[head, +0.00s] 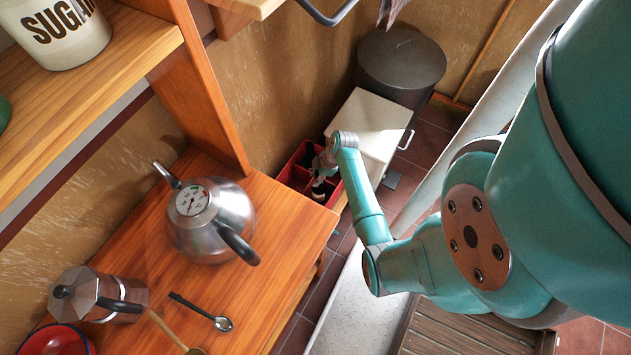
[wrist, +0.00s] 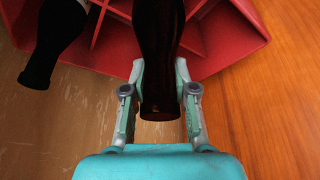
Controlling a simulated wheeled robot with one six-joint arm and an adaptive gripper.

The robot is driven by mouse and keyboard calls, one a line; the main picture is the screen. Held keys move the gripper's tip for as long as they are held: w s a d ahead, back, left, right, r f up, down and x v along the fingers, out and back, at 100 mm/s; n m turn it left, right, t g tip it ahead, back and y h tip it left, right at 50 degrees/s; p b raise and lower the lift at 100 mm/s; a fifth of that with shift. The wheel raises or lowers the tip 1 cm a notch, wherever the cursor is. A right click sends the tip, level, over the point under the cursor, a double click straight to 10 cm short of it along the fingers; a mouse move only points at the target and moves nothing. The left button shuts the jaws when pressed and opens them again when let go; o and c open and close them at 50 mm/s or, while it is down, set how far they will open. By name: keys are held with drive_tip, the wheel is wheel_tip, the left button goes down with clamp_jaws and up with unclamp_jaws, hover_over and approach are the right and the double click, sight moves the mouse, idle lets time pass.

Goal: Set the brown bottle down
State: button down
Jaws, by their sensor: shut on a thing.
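My gripper (wrist: 160,100) is shut on the brown bottle (wrist: 160,50), which is dark and glossy between the two fingers in the wrist view. The bottle's far end runs out of the top of that view. Behind it is a red crate (wrist: 225,40) with dividers; I cannot tell whether the bottle touches it. In the head view my gripper (head: 326,165) is over the red crate (head: 292,174), which stands low beyond the wooden counter. My arm and gripper hide part of the crate there.
A second dark bottle (wrist: 50,45) shows at the left in the wrist view. A cream cabinet (head: 370,122) stands beside the crate, with a dark round bin (head: 402,62) behind. The wooden counter (head: 285,235) holds a kettle (head: 212,222), moka pot (head: 95,295) and spoon (head: 205,314).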

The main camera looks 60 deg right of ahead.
drive_tip(key=shift+f, duration=2.1)
drive_tip(key=c, duration=0.9)
unclamp_jaws()
drive_tip(key=shift+f, duration=0.1)
drive_tip(key=v, duration=1.2)
